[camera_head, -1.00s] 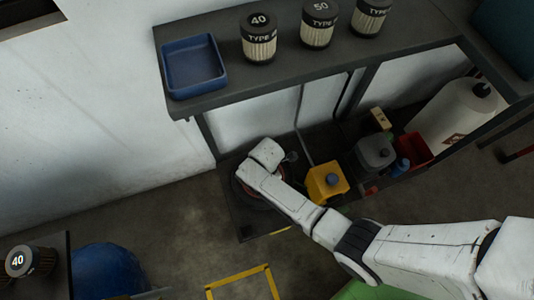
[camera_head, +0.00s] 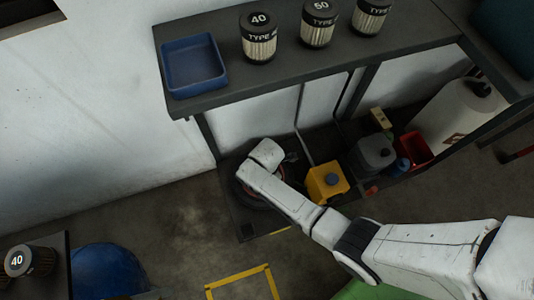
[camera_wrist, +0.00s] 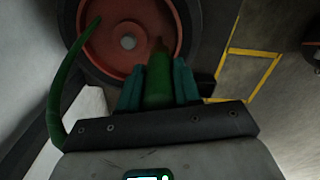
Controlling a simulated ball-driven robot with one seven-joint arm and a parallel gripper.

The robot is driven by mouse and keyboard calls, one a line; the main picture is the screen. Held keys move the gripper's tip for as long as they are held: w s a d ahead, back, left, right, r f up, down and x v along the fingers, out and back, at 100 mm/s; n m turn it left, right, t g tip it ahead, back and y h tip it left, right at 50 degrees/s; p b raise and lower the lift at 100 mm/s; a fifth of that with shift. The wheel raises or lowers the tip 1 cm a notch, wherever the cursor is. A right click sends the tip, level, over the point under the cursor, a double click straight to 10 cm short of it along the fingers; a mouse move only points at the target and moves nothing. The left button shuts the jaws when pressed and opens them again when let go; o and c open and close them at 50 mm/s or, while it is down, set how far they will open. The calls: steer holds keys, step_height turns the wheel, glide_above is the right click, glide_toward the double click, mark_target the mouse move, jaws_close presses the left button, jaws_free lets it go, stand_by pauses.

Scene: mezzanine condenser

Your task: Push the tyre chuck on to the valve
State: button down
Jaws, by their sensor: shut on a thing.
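My gripper (camera_wrist: 158,82) is shut on a green tyre chuck (camera_wrist: 158,88), held between its teal fingers. The chuck's narrow tip points up the wrist view and overlaps the lower part of a red wheel rim (camera_wrist: 100,42). A green hose (camera_wrist: 62,100) curves up along the left side. A black tyre (camera_wrist: 73,52) surrounds the rim. I cannot make out the valve; whether the tip touches it or is apart cannot be told.
A yellow canister (camera_head: 326,184) and a grey canister (camera_head: 374,154) stand right of my arm on the low shelf. The shelf above bears a blue tray (camera_head: 194,66) and several filters (camera_head: 318,24). A yellow floor marking (camera_head: 242,280) lies in front, with clear floor around it.

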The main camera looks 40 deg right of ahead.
steer(key=shift+f+b, duration=1.15)
steer(key=shift+f, duration=0.4)
steer(key=c, duration=0.7)
jaws_free()
step_height(320, 180, up, 11)
steer(key=p, duration=0.4)
steer(key=shift+f, duration=0.1)
